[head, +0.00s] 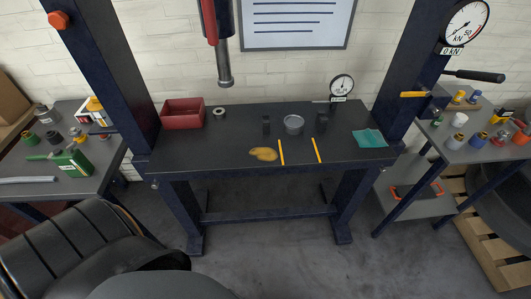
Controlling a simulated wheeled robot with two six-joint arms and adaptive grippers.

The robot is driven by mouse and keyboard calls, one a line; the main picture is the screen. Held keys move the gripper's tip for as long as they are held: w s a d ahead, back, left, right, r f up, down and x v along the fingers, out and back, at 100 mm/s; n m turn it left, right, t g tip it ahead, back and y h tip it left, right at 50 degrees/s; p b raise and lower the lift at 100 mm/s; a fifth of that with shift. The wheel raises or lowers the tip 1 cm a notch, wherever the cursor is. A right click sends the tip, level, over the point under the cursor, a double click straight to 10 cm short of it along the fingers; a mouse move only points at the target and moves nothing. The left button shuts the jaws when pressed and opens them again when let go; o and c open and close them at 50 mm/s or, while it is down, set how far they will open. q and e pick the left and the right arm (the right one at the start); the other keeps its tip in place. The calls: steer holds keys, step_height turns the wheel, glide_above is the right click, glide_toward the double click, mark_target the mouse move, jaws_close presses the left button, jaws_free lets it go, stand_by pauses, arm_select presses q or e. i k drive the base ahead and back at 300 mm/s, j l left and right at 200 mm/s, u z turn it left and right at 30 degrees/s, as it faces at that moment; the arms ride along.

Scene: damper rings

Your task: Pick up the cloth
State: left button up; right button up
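A teal cloth (369,139) lies flat, slightly creased, near the right end of the dark workbench (215,150). A mustard-yellow patch (263,154) lies near the bench's front edge, left of two yellow strips; I cannot tell whether it is a rag or a spill. Neither of my grippers is in view, and nothing touches the teal cloth.
A red bin (183,113), a small ring (219,112), a clear bowl (293,124) between two dark blocks, and a dial gauge (342,88) stand on the bench. A press ram (224,70) hangs above. Side tables (95,165) (455,150) hold bottles and small parts.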

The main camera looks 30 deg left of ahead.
mark_target(367, 138)
steer(key=i+l+u, duration=0.15)
steer(key=i+l, duration=0.15)
steer(key=i+l+u, duration=0.15)
steer(key=l, duration=0.35)
steer(key=i+l+u, duration=0.15)
steer(key=i+l, duration=0.2)
steer(key=l, duration=0.1)
